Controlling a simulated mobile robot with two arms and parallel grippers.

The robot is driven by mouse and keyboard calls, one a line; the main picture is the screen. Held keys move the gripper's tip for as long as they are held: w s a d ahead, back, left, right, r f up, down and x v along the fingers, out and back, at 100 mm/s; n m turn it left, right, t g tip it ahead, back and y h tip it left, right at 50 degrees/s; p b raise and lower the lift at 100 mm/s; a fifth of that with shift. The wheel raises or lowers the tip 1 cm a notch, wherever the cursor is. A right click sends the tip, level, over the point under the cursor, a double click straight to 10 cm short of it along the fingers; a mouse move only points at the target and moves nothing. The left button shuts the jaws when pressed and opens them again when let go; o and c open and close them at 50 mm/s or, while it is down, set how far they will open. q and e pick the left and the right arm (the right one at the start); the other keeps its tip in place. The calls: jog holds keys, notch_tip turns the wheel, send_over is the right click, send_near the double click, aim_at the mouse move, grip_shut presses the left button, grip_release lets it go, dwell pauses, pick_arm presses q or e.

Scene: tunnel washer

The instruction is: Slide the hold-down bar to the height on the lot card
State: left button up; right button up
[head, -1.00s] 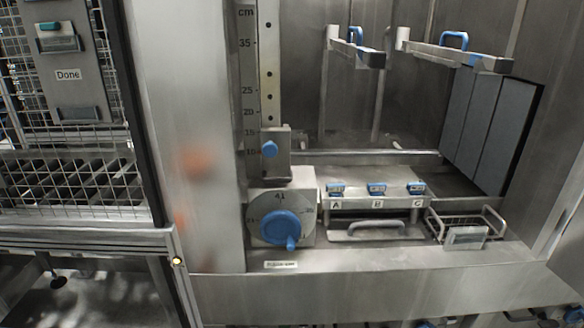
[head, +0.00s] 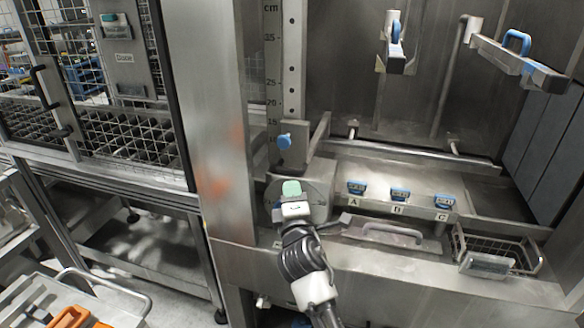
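A vertical cm scale (head: 274,60) stands beside a post with holes in the head view. A metal carriage with a blue knob (head: 285,142) sits low on it, near the 15 mark. A horizontal bar (head: 420,152) runs to the right from near the carriage; I cannot tell if they are joined. My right gripper (head: 293,190) is in front of the dial (head: 318,195), below the knob and apart from it. A pale green piece shows at its tip; whether it is held is unclear. The blue dial handle is hidden. A card with a teal top (head: 116,24) sits above the "Done" label.
Blue-tagged positions A, B and C (head: 398,195) line a ledge above a grey handle (head: 385,231). A wire basket (head: 495,250) stands to the right. Two blue-handled arms (head: 515,60) project above. A mesh cage (head: 120,135) is at left, a tray with orange items (head: 75,318) at lower left.

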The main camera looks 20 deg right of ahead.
aim_at(289, 170)
jog(key=x, duration=0.8)
jog(key=shift+w+d+f+p, duration=0.1)
jog(key=shift+w+p, duration=0.05)
jog(key=shift+p, duration=0.2)
grip_shut()
